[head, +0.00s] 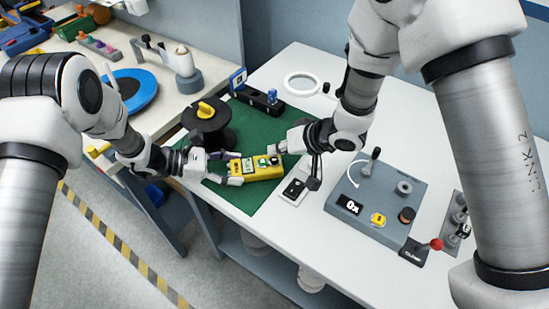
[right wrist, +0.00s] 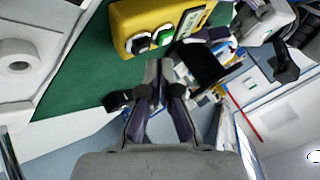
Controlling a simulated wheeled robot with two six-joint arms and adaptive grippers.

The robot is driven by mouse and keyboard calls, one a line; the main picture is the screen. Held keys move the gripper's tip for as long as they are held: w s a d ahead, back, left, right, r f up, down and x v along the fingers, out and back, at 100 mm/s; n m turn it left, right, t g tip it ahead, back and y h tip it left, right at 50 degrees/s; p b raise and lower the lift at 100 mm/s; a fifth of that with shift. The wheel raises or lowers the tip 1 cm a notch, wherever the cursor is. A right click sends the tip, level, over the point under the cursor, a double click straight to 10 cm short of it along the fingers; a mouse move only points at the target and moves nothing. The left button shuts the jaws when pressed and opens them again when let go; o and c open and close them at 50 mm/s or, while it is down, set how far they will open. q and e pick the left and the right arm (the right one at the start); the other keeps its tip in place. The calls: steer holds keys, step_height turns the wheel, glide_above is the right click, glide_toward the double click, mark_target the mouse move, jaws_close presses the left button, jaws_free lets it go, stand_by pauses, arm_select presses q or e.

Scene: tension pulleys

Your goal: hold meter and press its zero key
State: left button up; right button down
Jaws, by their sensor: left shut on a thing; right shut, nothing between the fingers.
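The yellow meter (head: 255,168) is at the front part of the green mat (head: 250,122) in the head view; I cannot tell whether it touches the mat. My left gripper (head: 236,169) is shut on its left end. My right gripper (head: 277,150) is shut and empty at the meter's right end. In the right wrist view the meter (right wrist: 128,17) shows a green key (right wrist: 165,36), a dark round key (right wrist: 138,43) and a display (right wrist: 191,21). The right fingertips (right wrist: 160,68) are close to the meter's edge; I cannot tell whether they touch it.
A black spool (head: 207,122) with a yellow top stands behind my left gripper. A small black device on a white pad (head: 293,189) lies right of the meter. A grey instrument box (head: 375,205) stands further right. A white ring (head: 301,83) lies at the back.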

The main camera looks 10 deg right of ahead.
mark_target(277, 160)
arm_select(q)
steer(key=shift+s+f, duration=0.1)
steer(key=shift+f, duration=0.1)
arm_select(e)
steer(key=shift+f, duration=0.1)
steer(key=shift+f, duration=0.35)
steer(key=shift+f, duration=0.4)
stand_by(0.4)
steer(key=shift+r, duration=0.85)
steer(key=shift+r, duration=2.5)
